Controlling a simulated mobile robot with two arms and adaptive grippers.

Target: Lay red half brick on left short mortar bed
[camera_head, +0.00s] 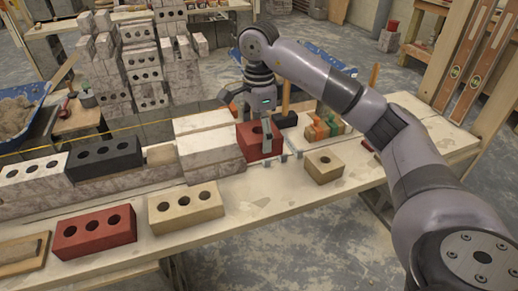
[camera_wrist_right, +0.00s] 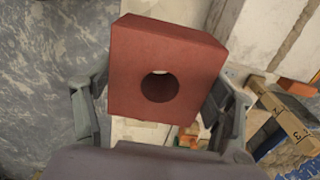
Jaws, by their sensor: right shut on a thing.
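The red half brick (camera_head: 256,148) has one round hole and is beside the right end of the pale block wall. It also shows large in the right wrist view (camera_wrist_right: 160,45). My right gripper (camera_head: 249,118) is shut on it from above, with a finger on either side. I cannot tell whether its underside touches anything. A short beige patch (camera_head: 161,154), which looks like a mortar bed, lies on the wall course between the black brick and the pale blocks, left of the held brick. My left gripper is out of view.
A black three-hole brick (camera_head: 104,157) sits left of the beige patch. A red brick (camera_head: 95,231), a cream brick (camera_head: 185,205) and a tan half brick (camera_head: 325,166) stand along the table front. The pale blocks (camera_head: 209,147) rise between held brick and patch.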

